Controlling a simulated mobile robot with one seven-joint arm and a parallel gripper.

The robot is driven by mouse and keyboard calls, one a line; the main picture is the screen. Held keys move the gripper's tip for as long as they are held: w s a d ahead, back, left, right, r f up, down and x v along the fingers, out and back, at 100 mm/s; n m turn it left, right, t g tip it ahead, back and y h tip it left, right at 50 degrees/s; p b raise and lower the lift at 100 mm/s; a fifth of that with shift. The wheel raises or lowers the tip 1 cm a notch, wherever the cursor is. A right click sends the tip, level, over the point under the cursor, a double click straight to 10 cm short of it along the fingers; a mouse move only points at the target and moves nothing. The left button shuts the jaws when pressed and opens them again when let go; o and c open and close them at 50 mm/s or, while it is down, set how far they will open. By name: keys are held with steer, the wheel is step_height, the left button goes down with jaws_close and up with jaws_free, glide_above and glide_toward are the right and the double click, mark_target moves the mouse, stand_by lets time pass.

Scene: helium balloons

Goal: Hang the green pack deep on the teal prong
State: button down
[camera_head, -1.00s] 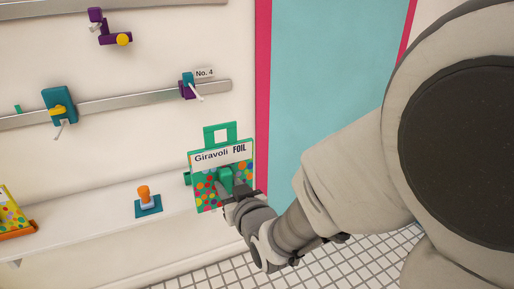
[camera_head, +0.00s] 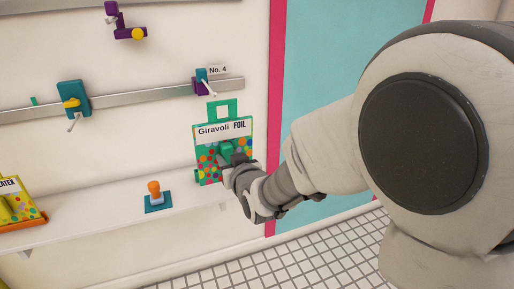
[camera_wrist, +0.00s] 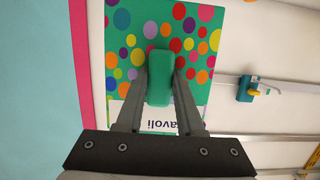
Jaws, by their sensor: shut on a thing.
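The green pack (camera_head: 209,147), labelled "Giravoli FOIL" with coloured dots, hangs upright from my gripper (camera_head: 235,160) in front of the wall. Its top tab (camera_head: 233,110) has a square hole. In the wrist view my gripper (camera_wrist: 160,72) is shut on the green block (camera_wrist: 160,90) on the dotted front of the pack (camera_wrist: 120,60). A teal mount with a yellow part (camera_head: 73,98) and a pale prong is on the rail at left. A purple-and-teal mount (camera_head: 201,82) labelled "No. 4" has a pale prong just above the pack's tab.
A metal rail (camera_head: 140,98) crosses the wall. A shelf (camera_head: 100,213) below holds an orange-topped stamp-like object on a teal base (camera_head: 154,195) and a yellow pack (camera_head: 15,205) at far left. A purple mount (camera_head: 125,25) sits higher up. A teal panel (camera_head: 330,80) with a pink frame is at right.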

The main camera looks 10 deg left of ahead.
steer(key=shift+w+a+r, duration=0.1)
steer(key=shift+w+a, duration=0.3)
steer(key=shift+w, duration=0.25)
steer(key=shift+w+a+r, duration=0.1)
steer(key=shift+w+a, duration=0.3)
steer(key=shift+w, duration=0.25)
steer(key=shift+w+a, duration=0.1)
steer(key=shift+w, duration=0.05)
steer(key=shift+w+a+r, duration=0.15)
steer(key=shift+w+a, duration=0.2)
steer(key=shift+w, duration=0.3)
steer(key=shift+w+a+b, duration=0.2)
steer(key=shift+w+b, duration=0.05)
steer(key=shift+b, duration=0.35)
steer(key=shift+w+a+r, duration=0.1)
steer(key=shift+w+a, duration=0.3)
steer(key=shift+w, duration=0.25)
steer(key=shift+w, duration=0.1)
steer(key=shift+w+a+r, duration=0.1)
steer(key=shift+w+a, duration=0.35)
steer(key=shift+w, duration=0.2)
stand_by(0.5)
